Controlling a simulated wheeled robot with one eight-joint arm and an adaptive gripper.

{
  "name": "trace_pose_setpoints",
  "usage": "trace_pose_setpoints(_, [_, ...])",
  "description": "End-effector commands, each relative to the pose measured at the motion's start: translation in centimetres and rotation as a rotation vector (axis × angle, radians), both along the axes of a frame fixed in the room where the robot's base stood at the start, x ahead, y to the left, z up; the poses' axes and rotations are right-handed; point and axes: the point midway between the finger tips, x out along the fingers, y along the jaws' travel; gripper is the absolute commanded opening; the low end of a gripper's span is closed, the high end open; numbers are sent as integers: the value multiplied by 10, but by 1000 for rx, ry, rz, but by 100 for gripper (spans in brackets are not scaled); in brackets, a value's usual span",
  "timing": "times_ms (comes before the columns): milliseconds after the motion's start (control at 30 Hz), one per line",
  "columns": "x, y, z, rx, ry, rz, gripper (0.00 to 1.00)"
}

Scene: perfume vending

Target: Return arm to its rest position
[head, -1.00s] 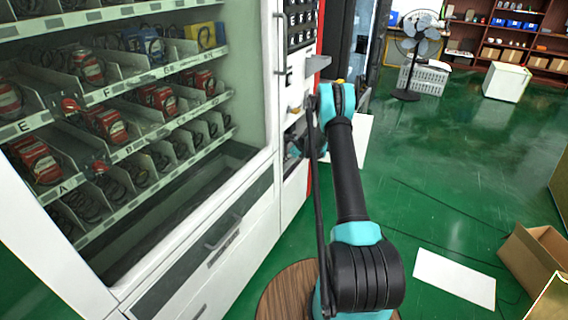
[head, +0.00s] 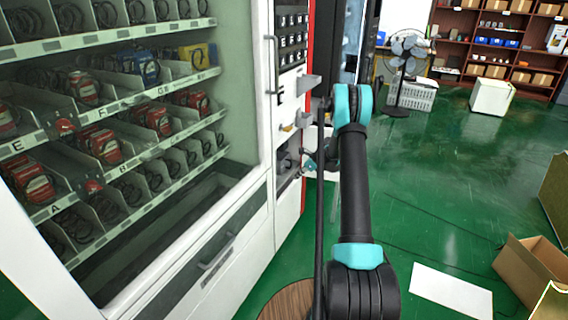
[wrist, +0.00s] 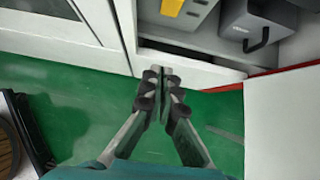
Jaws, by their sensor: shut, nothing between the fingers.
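My gripper (wrist: 158,84) is shut and empty in the wrist view, its two fingers close together above the green floor. It is in front of the lower white front of the vending machine (wrist: 205,38), apart from it. In the head view my arm reaches forward along the right side of the vending machine (head: 232,255). The gripper end is mostly hidden behind my arm there, near the machine's control column.
The vending machine's door handle (head: 272,65) juts out at the left of my arm. A fan (head: 408,55), a white box (head: 492,97), an open cardboard box (head: 535,268) and a white sheet (head: 452,291) stand or lie on the right.

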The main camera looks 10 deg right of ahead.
Motion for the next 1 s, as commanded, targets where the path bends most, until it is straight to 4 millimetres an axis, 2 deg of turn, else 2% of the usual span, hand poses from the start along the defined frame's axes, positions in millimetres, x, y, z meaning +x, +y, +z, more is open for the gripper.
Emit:
trace_pose_setpoints(167, [-21,8,33,-79,-53,102,0])
trace_pose_setpoints(367, [-69,23,86,-236,-154,315,0])
trace_pose_setpoints(500, [-108,33,118,-345,-220,474,0])
trace_pose_setpoints(700, [-171,44,155,-498,-307,706,0])
trace_pose_setpoints(1000, [-276,54,188,-712,-417,1073,0])
